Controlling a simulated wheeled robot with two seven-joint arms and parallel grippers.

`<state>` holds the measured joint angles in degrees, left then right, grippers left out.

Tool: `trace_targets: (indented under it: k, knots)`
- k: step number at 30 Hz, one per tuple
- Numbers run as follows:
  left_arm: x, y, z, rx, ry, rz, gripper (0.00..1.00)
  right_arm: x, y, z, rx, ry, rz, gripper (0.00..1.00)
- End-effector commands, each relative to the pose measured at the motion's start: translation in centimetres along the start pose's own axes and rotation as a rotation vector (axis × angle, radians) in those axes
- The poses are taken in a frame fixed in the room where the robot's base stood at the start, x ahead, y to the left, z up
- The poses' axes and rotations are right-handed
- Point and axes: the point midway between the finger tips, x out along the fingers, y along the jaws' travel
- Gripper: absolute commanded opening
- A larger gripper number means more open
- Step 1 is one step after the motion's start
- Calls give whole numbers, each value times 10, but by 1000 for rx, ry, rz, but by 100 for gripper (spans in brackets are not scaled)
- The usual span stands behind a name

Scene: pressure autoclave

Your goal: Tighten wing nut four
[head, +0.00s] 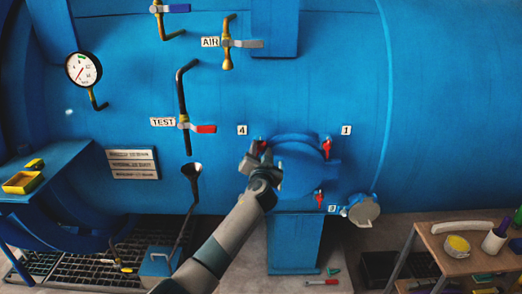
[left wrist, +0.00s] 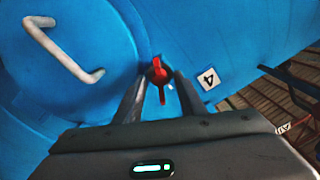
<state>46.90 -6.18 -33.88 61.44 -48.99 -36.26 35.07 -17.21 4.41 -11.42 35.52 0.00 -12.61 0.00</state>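Wing nut four is a small red wing nut (left wrist: 159,78) on the rim of the round blue hatch (left wrist: 75,60), beside the "4" label (left wrist: 208,78). In the head view its red top (head: 262,145) is partly hidden by my left gripper (head: 254,158). In the left wrist view my left gripper (left wrist: 159,92) is open, with one finger on each side of the nut. A gap shows on both sides, and the nut's wings point roughly along the fingers. My right gripper is not in view.
Other red wing nuts sit by label 1 (head: 327,147) and lower on the hatch (head: 319,198). A pale handle (left wrist: 65,50) sticks out of the hatch cover. A grey round fitting (head: 362,210) is at lower right. A table (head: 440,262) stands at the right.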

Motion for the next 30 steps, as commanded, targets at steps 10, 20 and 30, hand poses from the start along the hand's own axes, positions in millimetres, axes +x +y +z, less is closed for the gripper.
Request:
trace_targets:
  k: [10,20,30]
  knots:
    - [1,0,0,1,1,0,34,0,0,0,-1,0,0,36]
    - [1,0,0,2,1,0,0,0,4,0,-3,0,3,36]
    - [1,1,1,73,1,0,0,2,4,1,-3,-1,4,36]
